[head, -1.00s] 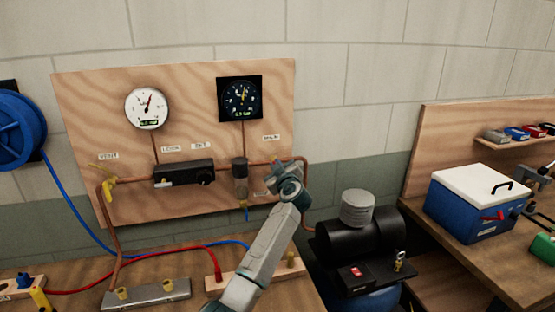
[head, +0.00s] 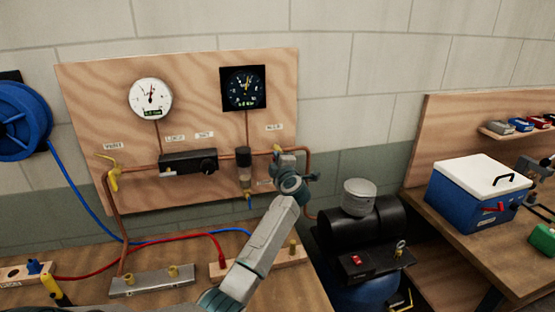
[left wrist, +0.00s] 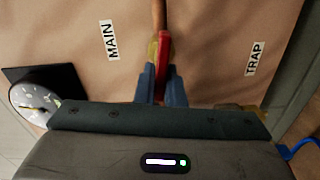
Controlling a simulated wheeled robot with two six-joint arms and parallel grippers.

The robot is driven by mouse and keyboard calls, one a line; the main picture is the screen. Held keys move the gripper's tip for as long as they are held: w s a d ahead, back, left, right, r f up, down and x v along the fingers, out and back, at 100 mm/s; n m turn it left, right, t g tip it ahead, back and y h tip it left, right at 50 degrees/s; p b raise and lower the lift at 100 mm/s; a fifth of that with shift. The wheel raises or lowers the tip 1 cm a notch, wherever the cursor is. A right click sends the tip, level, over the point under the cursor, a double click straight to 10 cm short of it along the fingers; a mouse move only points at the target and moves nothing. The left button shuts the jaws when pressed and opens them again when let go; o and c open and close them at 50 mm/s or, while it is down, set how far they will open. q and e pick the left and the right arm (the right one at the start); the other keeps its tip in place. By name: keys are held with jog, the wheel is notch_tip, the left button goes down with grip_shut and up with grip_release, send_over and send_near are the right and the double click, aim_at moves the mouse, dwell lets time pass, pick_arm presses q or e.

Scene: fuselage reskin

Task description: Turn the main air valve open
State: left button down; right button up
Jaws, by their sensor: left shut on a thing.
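The main air valve shows in the left wrist view as a yellow body (left wrist: 153,50) with a red lever (left wrist: 163,66), beside the MAIN label (left wrist: 109,40). The lever runs up and down in that picture, roughly in line with the copper pipe (left wrist: 158,14). My left gripper (left wrist: 161,82) is shut on the red lever, its blue fingers on either side. In the head view my left gripper (head: 281,160) is at the right edge of the plywood panel (head: 215,90), and my wrist hides most of the valve. My right gripper is out of view.
A white dial gauge (head: 150,98), a black gauge (head: 243,88), a black regulator (head: 188,163) and a yellow vent valve (head: 113,176) are on the panel. The TRAP label (left wrist: 255,59) is right of the valve. A compressor (head: 360,235) stands right of my forearm.

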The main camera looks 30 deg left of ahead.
pick_arm(q)
jog(key=shift+f+n, duration=0.2)
jog(key=shift+n, duration=0.5)
jog(key=c, duration=1.5)
grip_release()
jog(key=b+v, duration=0.4)
jog(key=v, duration=0.6)
jog(key=shift+s+d, duration=0.25)
jog(key=shift+d, duration=0.05)
